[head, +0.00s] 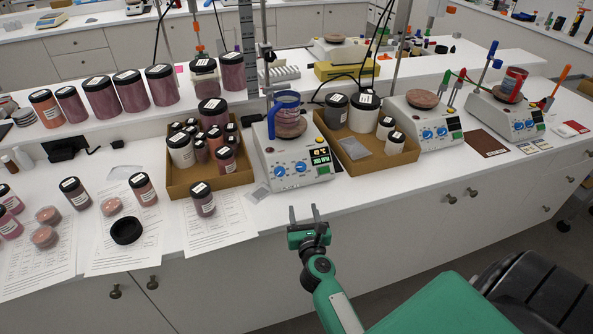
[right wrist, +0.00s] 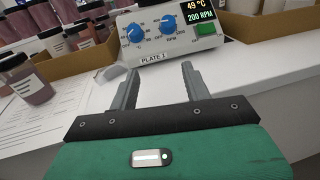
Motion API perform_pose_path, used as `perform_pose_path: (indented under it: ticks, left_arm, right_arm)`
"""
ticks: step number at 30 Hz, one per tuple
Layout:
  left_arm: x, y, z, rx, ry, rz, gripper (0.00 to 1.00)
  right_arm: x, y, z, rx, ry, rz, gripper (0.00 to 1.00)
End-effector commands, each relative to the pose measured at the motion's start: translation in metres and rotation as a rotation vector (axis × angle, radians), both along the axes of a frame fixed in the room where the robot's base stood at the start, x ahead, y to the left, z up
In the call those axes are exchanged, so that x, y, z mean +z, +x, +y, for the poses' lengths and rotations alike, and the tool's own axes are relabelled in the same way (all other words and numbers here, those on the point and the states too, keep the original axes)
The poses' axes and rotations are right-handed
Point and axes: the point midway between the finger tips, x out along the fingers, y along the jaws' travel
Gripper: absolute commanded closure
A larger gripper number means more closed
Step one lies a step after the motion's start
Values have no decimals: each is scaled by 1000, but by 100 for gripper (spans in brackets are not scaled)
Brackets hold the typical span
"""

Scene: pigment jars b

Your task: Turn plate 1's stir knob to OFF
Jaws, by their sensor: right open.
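Plate 1 (head: 312,181) is a white stirrer hotplate near the counter's front edge, bearing a vessel with a blue collar. Its front has two blue knobs. The stir knob (right wrist: 167,24) is the right one, with small print that looks like RPM below it; it also shows in the head view (head: 300,168). The left knob (right wrist: 134,32) is the heat one. The display (right wrist: 200,12) reads 49 °C and 200 RPM. My right gripper (head: 303,212) is open and empty in front of plate 1, its fingers (right wrist: 159,72) pointing at the panel, apart from both knobs.
A cardboard tray of jars (head: 210,185) stands left of plate 1, another tray (head: 358,160) right of it. A lone jar (head: 202,200) stands front left. A green switch (right wrist: 206,28) sits right of the stir knob. The counter before plate 1 is clear.

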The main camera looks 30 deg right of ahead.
Motion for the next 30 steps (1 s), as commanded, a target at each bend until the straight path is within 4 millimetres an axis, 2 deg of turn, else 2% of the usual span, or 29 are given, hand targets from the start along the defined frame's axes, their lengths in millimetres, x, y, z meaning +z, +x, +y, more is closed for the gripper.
perform_pose_path:
  ticks: [3,10,24,30]
  left_arm:
    - [-1,0,0,0,0,0,64]
    - [3,-4,0,0,0,4,64]
    - [13,-5,-1,0,-1,5,64]
    - [12,-4,-1,-1,-1,4,64]
  right_arm:
    - [19,-2,-12,-44,132,-75,51]
    - [26,9,-21,-57,184,-104,51]
    - [24,86,-58,-57,179,-101,51]
    - [24,110,-70,-56,179,-101,51]
